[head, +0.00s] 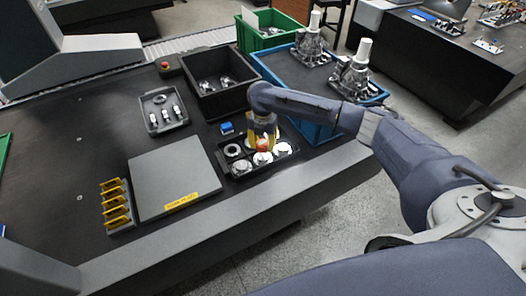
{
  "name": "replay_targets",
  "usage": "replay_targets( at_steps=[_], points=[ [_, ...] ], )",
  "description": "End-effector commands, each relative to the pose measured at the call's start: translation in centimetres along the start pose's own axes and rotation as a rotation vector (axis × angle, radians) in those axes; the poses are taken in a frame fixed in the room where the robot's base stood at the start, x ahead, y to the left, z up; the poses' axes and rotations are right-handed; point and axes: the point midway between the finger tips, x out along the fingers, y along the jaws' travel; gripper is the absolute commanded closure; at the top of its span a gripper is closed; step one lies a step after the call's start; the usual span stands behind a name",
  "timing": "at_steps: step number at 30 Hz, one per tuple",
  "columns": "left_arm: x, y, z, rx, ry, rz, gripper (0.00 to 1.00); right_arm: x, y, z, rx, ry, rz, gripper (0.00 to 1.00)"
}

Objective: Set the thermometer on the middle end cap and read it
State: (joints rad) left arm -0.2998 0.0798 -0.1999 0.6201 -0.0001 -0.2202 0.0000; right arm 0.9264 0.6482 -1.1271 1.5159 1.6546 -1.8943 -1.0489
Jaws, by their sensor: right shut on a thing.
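My right gripper (262,138) points down over a black tray (222,163) at the table's front right. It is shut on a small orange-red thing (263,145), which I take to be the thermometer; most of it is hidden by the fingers. Bright metal end caps lie in the tray's front row: one at the left (242,167), the middle end cap (262,158) and one at the right (282,149). The held thing is right above the middle cap; I cannot tell if they touch. No readout is legible. My left gripper is out of view.
A ring (232,150) lies at the tray's left, with a small blue block (227,128) behind. A grey plate (172,177), yellow pieces in a rack (116,203), a small parts tray (163,126), a black bin (197,84) and a blue crate (312,131) stand around.

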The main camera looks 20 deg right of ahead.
Motion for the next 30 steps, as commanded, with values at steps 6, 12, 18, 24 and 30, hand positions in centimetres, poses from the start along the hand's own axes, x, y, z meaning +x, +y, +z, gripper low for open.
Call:
replay_targets(
  at_steps=[6, 12, 18, 24, 30],
  points=[
    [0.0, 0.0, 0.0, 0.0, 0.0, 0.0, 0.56, 1.6, 0.0, -0.2, 0.001, 0.002, -0.001, 0.97],
    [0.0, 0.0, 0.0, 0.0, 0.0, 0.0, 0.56, 4.0, 0.0, -0.1, 0.002, 0.001, -0.001, 0.97],
    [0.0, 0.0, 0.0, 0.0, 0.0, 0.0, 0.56, 4.2, 0.0, -0.1, 0.001, 0.0, 0.001, 0.97],
    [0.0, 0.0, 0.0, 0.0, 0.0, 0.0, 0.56, 4.4, 0.0, -0.1, 0.001, 0.0, 0.0, 0.97],
    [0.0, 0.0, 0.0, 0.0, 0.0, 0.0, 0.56, 4.5, 0.0, -0.1, 0.0, 0.0, 0.0, 0.42]
  ],
)
